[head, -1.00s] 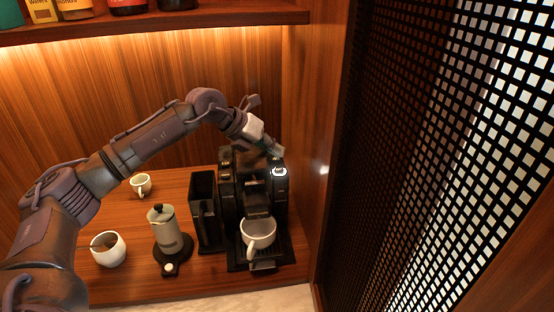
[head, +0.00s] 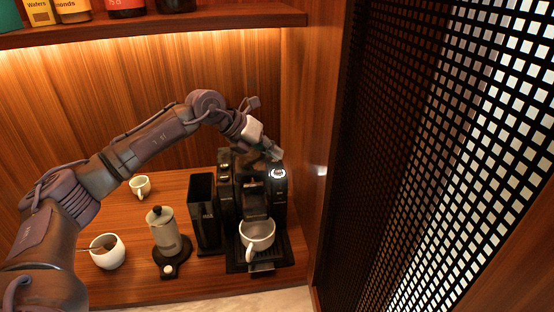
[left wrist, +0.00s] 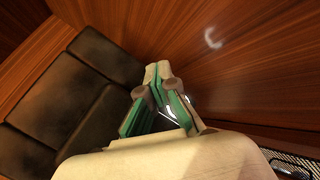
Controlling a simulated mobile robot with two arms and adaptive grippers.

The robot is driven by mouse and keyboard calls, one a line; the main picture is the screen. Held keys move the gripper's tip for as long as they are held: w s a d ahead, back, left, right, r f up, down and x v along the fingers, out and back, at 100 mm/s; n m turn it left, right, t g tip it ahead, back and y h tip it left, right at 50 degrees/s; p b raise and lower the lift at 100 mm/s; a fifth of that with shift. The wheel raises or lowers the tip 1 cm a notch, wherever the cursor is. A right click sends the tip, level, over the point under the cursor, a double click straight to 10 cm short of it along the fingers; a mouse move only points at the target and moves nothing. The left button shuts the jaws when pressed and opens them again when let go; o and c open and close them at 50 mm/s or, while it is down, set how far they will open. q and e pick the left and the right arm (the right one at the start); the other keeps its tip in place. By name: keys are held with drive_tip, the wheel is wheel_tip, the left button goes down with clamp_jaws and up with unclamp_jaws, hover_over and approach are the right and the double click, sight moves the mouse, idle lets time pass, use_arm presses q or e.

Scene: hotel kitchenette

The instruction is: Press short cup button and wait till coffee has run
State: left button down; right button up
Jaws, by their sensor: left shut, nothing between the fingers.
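The black coffee machine (head: 226,190) stands at the right end of the wooden counter. A lit round button (head: 279,173) glows white on its top right part. A white cup (head: 257,236) stands upright on the machine's tray, under the spout; its inside looks pale. My left gripper (head: 276,155) is shut and empty, its tips just behind and above the lit button; I cannot tell whether they touch the machine. In the left wrist view the closed green-and-beige fingers (left wrist: 158,72) hide most of a bright ring behind them. My right gripper is out of view.
A wooden side wall (head: 312,150) rises close on the right. A shelf (head: 150,27) hangs above.

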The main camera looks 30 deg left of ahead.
sight(271, 161)
use_arm(q)
drive_tip(key=shift+a+f, duration=0.2)
drive_tip(key=shift+a, duration=0.15)
drive_tip(key=shift+r, duration=0.25)
drive_tip(key=r+p, duration=0.2)
drive_tip(key=r, duration=0.1)
drive_tip(key=r+p, duration=0.1)
drive_tip(key=shift+s+a+r, duration=0.2)
drive_tip(key=shift+a, duration=0.2)
drive_tip(key=shift+d+r+p, duration=0.15)
drive_tip(key=shift+r+p, duration=0.1)
drive_tip(key=shift+p, duration=0.1)
drive_tip(key=shift+w+d, duration=0.15)
drive_tip(key=shift+d, duration=0.05)
drive_tip(key=shift+f, duration=0.1)
